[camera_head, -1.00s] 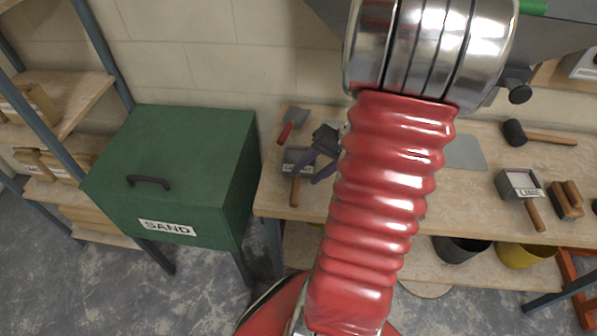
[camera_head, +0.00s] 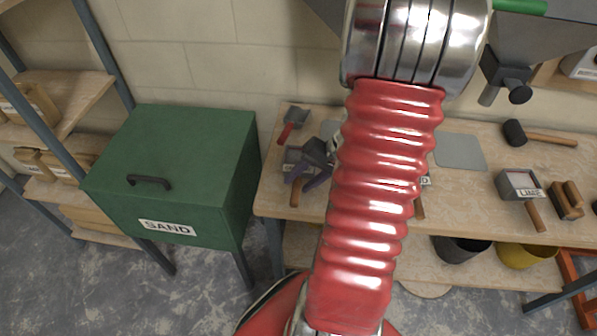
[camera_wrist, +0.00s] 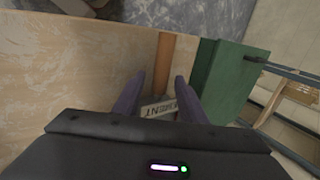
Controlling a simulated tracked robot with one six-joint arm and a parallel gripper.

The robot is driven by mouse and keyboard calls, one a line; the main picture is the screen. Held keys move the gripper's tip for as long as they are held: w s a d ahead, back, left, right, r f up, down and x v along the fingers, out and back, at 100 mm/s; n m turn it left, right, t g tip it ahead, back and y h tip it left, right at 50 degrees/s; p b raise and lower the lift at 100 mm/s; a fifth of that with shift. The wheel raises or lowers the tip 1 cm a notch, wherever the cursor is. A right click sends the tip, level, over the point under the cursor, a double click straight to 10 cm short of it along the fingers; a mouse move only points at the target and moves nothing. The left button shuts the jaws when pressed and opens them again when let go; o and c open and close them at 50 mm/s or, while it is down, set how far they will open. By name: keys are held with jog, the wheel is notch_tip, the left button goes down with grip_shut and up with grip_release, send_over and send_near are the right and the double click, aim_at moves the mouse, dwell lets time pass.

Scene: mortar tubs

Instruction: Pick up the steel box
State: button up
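A grey, steel-looking box (camera_head: 292,156) with a white label and a wooden handle stands on the left part of the bench. My gripper (camera_head: 313,184) covers part of it in the head view. In the wrist view the box's label (camera_wrist: 158,108), which seems to read CEMENT, shows between my two purple fingers (camera_wrist: 158,92), with the wooden handle (camera_wrist: 163,62) beyond. The fingers are apart and hold nothing. I cannot tell whether they are level with the box or above it. A similar box labelled LIME (camera_head: 508,184) stands at the right.
A green bin labelled SAND (camera_head: 190,175) stands left of the bench (camera_head: 470,205). A red-handled trowel (camera_head: 291,124) lies behind the box. A mallet (camera_head: 540,137) and wooden float (camera_head: 567,200) lie at the right. My arm hides the bench's middle, where a label end shows.

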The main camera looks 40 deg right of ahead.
grip_shut()
dwell(0.4)
jog(key=shift+r, duration=0.15)
notch_tip(320, 180, up, 10)
dwell(0.8)
dwell(0.5)
